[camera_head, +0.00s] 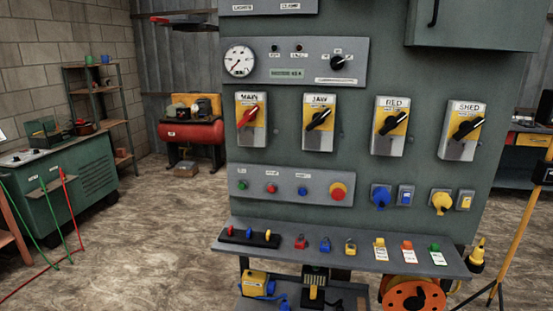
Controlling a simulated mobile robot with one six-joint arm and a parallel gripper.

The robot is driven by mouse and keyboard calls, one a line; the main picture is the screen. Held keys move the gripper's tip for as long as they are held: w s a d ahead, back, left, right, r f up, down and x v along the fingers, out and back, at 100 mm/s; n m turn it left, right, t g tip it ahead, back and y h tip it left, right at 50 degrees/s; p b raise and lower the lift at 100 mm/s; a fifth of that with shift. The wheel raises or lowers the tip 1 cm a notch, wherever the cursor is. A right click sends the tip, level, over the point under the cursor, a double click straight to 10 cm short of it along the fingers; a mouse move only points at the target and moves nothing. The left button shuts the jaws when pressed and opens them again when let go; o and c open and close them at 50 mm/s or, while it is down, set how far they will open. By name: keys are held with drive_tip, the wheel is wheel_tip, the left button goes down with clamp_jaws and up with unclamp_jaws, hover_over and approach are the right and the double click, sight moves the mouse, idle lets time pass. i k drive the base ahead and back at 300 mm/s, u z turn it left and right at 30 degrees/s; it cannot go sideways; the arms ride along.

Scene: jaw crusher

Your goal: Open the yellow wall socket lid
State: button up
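The yellow wall socket (442,202) is on the lower right of the green-grey panel. Its round yellow lid seems to lie over the socket face, though it is small in the picture and I cannot be sure it is fully shut. A small plate with a yellow switch (465,201) is just to its right. A blue socket (381,198) and a plate with a blue switch (405,196) are to its left. My gripper is not in view.
A grey shelf (458,262) juts out below the sockets, with padlocks (325,245) and tags on it. Rotary switches (463,130) are above. An orange cable reel (411,295) is below the shelf. A yellow stand (520,215) is at right. Floor at left is partly clear.

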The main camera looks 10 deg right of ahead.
sight(442, 203)
drive_tip(key=u, duration=0.15)
drive_tip(key=k, duration=0.5)
drive_tip(key=z, duration=0.95)
drive_tip(key=i, duration=0.5)
drive_tip(key=z, duration=0.3)
